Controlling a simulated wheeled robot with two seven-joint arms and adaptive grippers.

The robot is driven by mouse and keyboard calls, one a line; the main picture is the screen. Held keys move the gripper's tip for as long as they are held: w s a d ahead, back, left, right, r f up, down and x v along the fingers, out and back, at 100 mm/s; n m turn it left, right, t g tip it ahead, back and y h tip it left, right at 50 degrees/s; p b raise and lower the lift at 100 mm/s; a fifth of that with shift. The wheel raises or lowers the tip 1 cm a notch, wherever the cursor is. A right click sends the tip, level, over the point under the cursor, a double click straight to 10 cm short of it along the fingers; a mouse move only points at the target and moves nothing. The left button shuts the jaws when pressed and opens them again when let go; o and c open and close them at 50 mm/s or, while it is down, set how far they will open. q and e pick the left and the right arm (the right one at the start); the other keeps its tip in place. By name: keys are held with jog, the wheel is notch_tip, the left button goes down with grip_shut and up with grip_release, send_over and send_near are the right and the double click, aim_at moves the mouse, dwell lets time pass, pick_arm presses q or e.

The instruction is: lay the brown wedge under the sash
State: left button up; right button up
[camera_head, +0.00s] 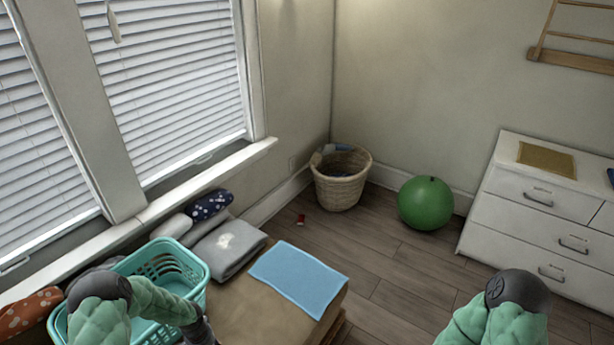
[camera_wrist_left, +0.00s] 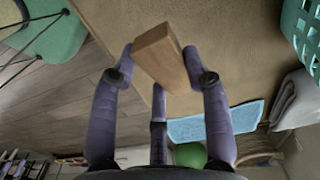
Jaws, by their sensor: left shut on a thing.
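The brown wedge (camera_wrist_left: 166,52) is a plain wooden block in the left wrist view. My left gripper (camera_wrist_left: 159,62) is shut on it, with fingers on both sides, above a tan surface. In the head view my left arm comes in at the lower left; the wedge cannot be made out there. The window (camera_head: 165,75) with white blinds is at the left, above a white sill (camera_head: 205,180). The blinds hide most of the sash. My right arm shows at the lower right, but its gripper is out of the picture.
Cushions (camera_head: 208,205) lie near the sill. A wicker basket (camera_head: 341,190), green ball (camera_head: 425,203) and white drawers (camera_head: 540,215) stand beyond open floor.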

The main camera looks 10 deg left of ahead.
pick_arm(q)
jog(key=w+d+r+n, duration=0.2)
jog(key=d+r, duration=0.8)
jog(key=w+d+r+n, duration=0.2)
jog(key=d+r, duration=0.8)
jog(key=r, duration=0.1)
jog(key=shift+w+d, duration=0.15)
jog(key=shift+d, duration=0.05)
